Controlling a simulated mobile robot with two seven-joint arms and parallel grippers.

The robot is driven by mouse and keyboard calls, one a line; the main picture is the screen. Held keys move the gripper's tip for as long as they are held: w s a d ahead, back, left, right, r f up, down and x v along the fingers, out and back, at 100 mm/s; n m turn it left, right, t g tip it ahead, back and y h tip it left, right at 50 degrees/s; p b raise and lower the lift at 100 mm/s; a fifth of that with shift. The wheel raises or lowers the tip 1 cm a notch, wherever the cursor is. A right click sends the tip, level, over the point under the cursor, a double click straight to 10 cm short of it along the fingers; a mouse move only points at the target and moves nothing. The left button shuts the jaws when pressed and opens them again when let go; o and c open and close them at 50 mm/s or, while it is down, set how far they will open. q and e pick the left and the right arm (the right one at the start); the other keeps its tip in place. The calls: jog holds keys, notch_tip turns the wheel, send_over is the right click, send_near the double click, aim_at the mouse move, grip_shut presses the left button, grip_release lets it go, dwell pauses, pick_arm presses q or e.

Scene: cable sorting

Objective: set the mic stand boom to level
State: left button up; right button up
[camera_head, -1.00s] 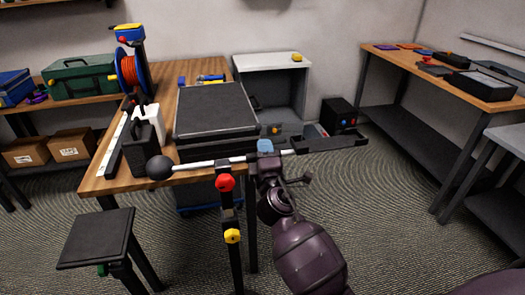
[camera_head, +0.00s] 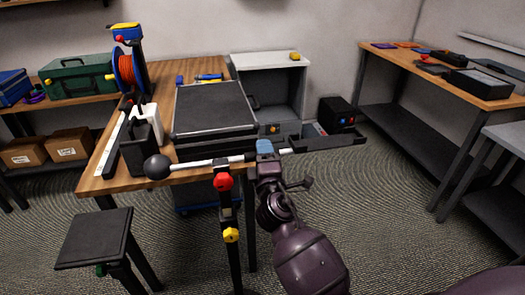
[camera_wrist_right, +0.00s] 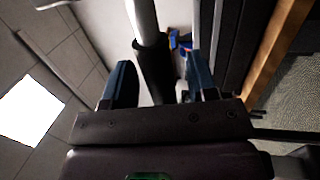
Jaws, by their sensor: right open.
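The mic stand has an upright black post (camera_head: 235,262) with a red knob (camera_head: 223,181) near the top and a yellow knob (camera_head: 231,235) lower down. Its silver boom (camera_head: 195,163) crosses the post top, with a black ball (camera_head: 158,167) at the left end. The boom tilts slightly, with its right side higher. My right gripper (camera_head: 265,147) is at the boom right of the post. In the right wrist view, the boom's black sleeve (camera_wrist_right: 155,70) runs between the blue fingers (camera_wrist_right: 160,85), which stand open around it with gaps showing. My left gripper is out of view.
A wooden table (camera_head: 110,180) behind the boom carries a flat black case (camera_head: 215,107), an orange cable reel (camera_head: 126,72) and a dark box (camera_head: 140,150). A long black tray-like piece (camera_head: 350,142) lies beyond the boom's right end. Open carpet is at the right.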

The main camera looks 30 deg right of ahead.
jog(key=b+v, duration=0.1)
jog(key=v, duration=0.8)
dwell(0.3)
jog(key=s+a+f+m+g+y+p, duration=0.15)
jog(key=s+f+m+g+y, duration=0.4)
jog(key=f+m, duration=0.65)
jog(key=s+d+f+g+y, duration=0.1)
jog(key=s+f, duration=0.3)
jog(key=s, duration=0.4)
jog(key=s+d+f+g+p, duration=0.1)
jog(key=s+f, duration=0.4)
jog(key=s, duration=0.3)
jog(key=shift+s+d+f+m+y, duration=0.2)
jog(key=shift+s+d+m+y, duration=0.05)
jog(key=shift+m+y, duration=0.1)
